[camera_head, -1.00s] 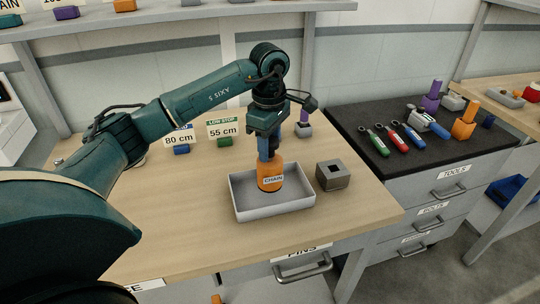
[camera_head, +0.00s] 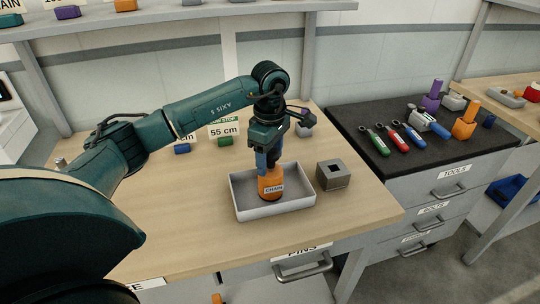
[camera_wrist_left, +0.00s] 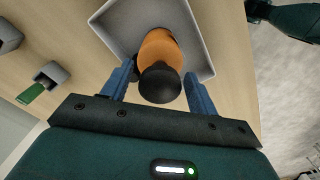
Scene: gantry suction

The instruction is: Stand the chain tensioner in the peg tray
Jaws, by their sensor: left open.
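The chain tensioner (camera_head: 271,187) is an orange piece with a "CHAIN" label, standing upright in the light grey tray (camera_head: 294,208) on the wooden bench. In the left wrist view the tensioner (camera_wrist_left: 158,46) shows its dark round top, and the tray wall (camera_wrist_left: 205,42) is around it. My left gripper (camera_head: 269,164) points down over the tensioner. Its blue fingers (camera_wrist_left: 158,85) are apart, one on each side of the dark top, with visible gaps. Whether pegs stand in the tray is not clear.
A grey block with a square hole (camera_head: 333,175) stands right of the tray. Pliers-like tools (camera_head: 394,138) lie on the black top at right. The bench front is clear.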

